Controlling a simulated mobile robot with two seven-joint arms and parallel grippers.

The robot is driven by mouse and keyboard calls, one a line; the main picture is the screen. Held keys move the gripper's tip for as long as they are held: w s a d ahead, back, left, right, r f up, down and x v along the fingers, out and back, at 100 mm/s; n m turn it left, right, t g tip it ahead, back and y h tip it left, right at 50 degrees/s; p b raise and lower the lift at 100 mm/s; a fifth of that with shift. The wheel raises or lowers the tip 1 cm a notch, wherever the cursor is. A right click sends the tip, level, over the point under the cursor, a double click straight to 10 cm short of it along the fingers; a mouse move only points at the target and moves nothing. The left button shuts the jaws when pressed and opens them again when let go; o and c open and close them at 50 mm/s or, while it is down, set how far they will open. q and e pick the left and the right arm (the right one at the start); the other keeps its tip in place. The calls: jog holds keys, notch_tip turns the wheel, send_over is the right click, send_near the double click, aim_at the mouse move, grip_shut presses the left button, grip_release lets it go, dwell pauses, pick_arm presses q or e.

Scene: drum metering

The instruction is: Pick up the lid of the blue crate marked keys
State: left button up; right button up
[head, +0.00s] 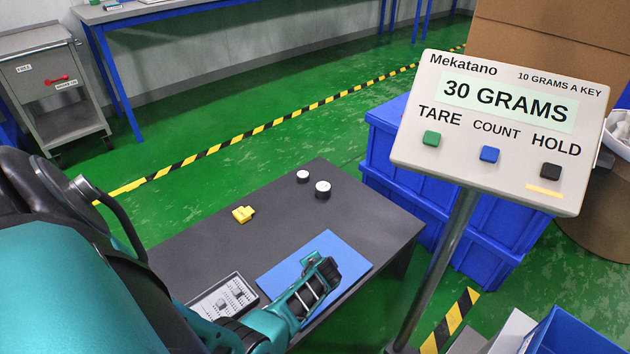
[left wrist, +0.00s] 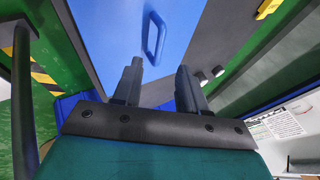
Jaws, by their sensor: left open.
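A flat blue panel (head: 345,252), which looks like the lid, is on the dark table; no "keys" marking is readable on it. In the left wrist view the blue panel (left wrist: 110,30) carries a raised blue loop handle (left wrist: 154,36). My left gripper (head: 322,268) is over the panel in the head view and hides part of it. In the left wrist view my left gripper (left wrist: 160,66) is open, its fingers apart and empty, with the handle beyond the fingertips. My right gripper is not in view.
A scale display (head: 497,105) on a pole reads 30 GRAMS. Blue crates (head: 445,225) are stacked behind it. The table also holds a yellow piece (head: 243,214), two small white-topped cylinders (head: 322,189) and a grey tray (head: 205,302) of small parts. The table's far left is clear.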

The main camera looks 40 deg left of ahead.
pick_arm(q)
jog(key=b+x, duration=0.2)
jog(key=x, duration=0.1)
jog(key=b+x, duration=0.4)
jog(key=shift+w+d, duration=0.15)
jog(key=shift+d, duration=0.1)
jog(key=shift+w+a+f+b, duration=0.3)
jog(key=shift+a+f+b, duration=0.15)
jog(key=shift+b, duration=0.5)
jog(key=c, duration=0.5)
grip_shut()
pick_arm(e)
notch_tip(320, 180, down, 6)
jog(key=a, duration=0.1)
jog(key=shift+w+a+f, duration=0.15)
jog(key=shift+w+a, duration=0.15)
